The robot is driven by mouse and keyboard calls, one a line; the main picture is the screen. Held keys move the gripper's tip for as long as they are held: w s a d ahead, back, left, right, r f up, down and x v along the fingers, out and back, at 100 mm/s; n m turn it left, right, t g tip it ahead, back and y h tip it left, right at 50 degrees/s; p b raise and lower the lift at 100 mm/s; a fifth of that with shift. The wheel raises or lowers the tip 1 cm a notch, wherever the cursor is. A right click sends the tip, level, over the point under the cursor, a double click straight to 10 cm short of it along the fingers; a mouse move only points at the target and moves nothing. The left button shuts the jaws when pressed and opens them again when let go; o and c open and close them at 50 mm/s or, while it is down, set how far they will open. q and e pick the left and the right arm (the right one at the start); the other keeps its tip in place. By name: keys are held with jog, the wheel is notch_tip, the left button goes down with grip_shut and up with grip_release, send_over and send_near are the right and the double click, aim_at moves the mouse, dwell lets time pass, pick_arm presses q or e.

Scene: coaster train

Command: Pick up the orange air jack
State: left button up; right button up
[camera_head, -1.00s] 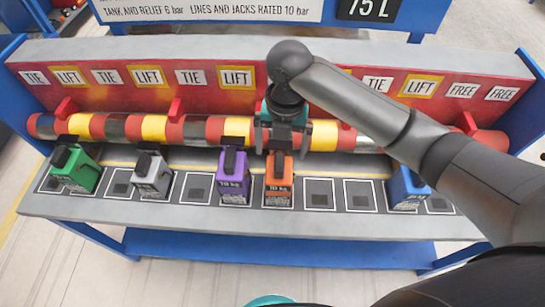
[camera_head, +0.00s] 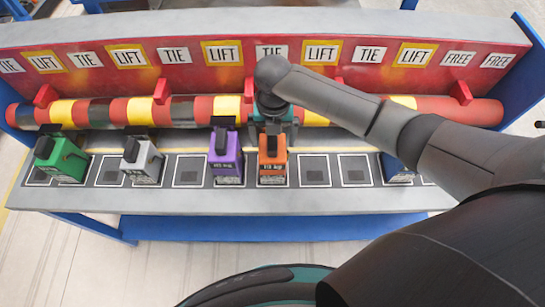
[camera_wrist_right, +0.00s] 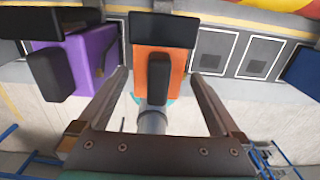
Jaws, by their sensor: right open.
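The orange air jack (camera_head: 272,172) stands upright on the grey bench shelf, with a dark top and a label on its front. In the right wrist view the orange jack (camera_wrist_right: 142,73) shows its black handle and dark top plate. My right gripper (camera_head: 274,128) is open at the top and back of the orange jack. In the right wrist view the fingers of my right gripper (camera_wrist_right: 161,80) are spread on either side of the jack, with gaps visible. I cannot tell their exact height against it. My left gripper is not in view.
A purple jack (camera_head: 226,168) stands close on the left, also in the right wrist view (camera_wrist_right: 92,55). Grey (camera_head: 146,163) and green (camera_head: 65,162) jacks stand farther left. A blue jack (camera_head: 393,172) is partly hidden by my right arm. A striped roller (camera_head: 140,109) runs behind.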

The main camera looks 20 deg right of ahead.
notch_tip(320, 180, down, 4)
jog(key=shift+s+a+f, duration=0.1)
jog(key=shift+c, duration=0.2)
grip_shut()
jog(key=shift+r, duration=0.2)
dwell(0.6)
